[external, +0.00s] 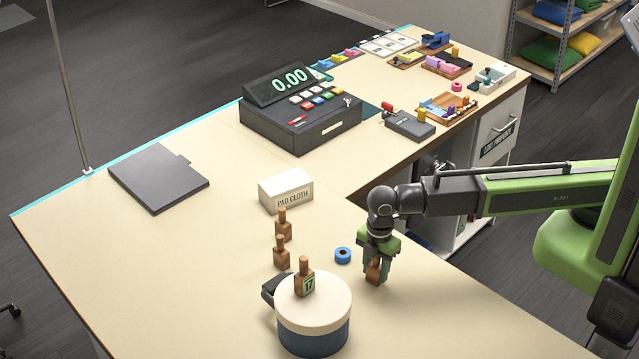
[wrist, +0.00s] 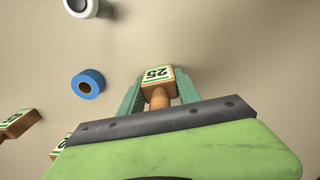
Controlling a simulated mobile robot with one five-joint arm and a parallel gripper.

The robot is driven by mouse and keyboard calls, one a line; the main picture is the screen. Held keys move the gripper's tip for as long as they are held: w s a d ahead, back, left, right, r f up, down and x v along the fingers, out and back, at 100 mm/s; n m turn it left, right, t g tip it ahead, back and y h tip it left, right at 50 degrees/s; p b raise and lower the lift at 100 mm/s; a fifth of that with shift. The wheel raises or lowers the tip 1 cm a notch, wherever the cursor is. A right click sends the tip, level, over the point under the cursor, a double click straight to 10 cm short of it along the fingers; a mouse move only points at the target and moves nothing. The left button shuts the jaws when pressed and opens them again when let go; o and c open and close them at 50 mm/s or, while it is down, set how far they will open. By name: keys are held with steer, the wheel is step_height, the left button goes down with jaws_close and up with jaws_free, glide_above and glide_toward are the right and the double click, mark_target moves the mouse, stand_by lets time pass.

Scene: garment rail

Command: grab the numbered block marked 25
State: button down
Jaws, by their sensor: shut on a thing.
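The wooden block marked 25 (wrist: 157,74) shows in the wrist view between my gripper's (wrist: 159,88) green fingers, its label facing the camera. In the external view the block (external: 374,270) is low between the fingers of my gripper (external: 376,262), at the counter top right of the blue tape roll. The fingers are shut on it. Whether it touches the counter I cannot tell. Another block marked 17 (external: 304,282) stands on the round white-topped container (external: 314,311). Two more wooden blocks stand behind it, one nearer (external: 281,252) and one farther (external: 283,227), their numbers unreadable.
A blue tape roll (external: 343,255) lies left of my gripper. A white pad cloth box (external: 286,190), a dark flat folder (external: 158,178) and a cash register (external: 300,113) are farther back. The counter's front left is clear.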

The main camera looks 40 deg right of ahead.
step_height(320, 180, up, 10)
steer(key=p, duration=1)
steer(key=shift+r, duration=0.1)
